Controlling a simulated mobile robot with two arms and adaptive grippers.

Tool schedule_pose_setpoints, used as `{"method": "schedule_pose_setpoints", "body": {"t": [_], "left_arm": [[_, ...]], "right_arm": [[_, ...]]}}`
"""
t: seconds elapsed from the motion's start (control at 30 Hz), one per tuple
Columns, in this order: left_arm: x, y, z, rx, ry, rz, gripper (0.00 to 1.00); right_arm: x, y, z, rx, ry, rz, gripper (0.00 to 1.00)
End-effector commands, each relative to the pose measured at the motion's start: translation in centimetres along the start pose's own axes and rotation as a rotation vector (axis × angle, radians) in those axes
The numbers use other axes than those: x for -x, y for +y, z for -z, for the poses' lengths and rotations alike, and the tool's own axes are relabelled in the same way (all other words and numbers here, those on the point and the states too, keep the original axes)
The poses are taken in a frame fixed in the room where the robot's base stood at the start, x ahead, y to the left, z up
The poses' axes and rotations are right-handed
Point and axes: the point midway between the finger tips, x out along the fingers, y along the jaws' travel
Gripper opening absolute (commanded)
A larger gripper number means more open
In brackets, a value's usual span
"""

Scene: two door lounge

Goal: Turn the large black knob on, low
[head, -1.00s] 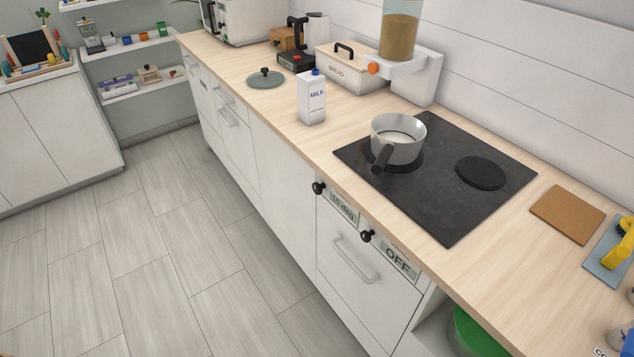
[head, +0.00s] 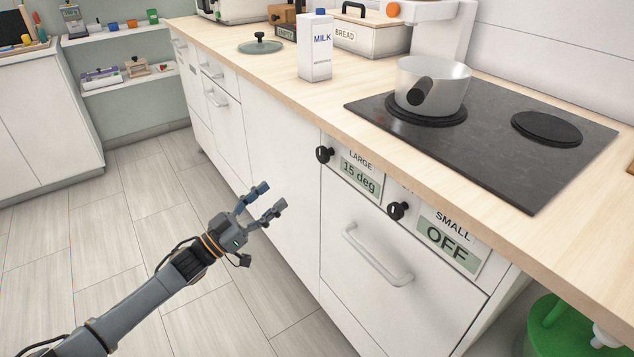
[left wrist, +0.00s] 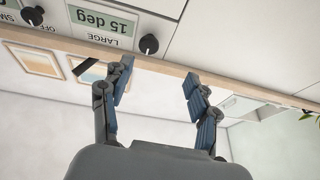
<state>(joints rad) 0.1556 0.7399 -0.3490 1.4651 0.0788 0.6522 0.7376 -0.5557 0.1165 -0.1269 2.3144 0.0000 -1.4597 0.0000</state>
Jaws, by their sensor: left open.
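The large black knob (head: 324,154) is on the cabinet front below the counter edge. Its label reads LARGE and its display (head: 360,178) reads 15 deg. My left gripper (head: 272,198) is open and empty, in front of the cabinet, left of and lower than the knob in the head view. In the left wrist view, where the scene is upside down, the large knob (left wrist: 149,44) shows beyond the open fingers (left wrist: 157,82), not touched. The small black knob (head: 397,210) sits to the right, with a display (head: 449,243) reading OFF. My right gripper is not in view.
A grey pot (head: 432,88) stands on the left plate of the black hob (head: 480,150). A milk carton (head: 315,50) stands on the counter (head: 290,85). A drawer handle (head: 378,256) sticks out below the knobs. The floor (head: 160,235) at left is free.

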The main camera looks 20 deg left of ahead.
Motion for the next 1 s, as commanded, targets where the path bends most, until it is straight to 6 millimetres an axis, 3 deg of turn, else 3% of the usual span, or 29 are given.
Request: {"method": "schedule_pose_setpoints", "body": {"t": [0.27, 0.7, 1.0], "left_arm": [[-1.7, 1.1, 1.6, 0.005, 0.051, -0.063, 0.60], [-10.5, 1.6, 1.9, 0.005, 0.049, -0.059, 0.60], [-13.9, 1.7, 2.0, 0.005, 0.046, -0.058, 0.60]], "right_arm": [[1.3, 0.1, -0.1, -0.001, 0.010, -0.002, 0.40], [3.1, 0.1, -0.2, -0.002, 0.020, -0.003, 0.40], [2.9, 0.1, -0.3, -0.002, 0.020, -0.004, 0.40]]}}
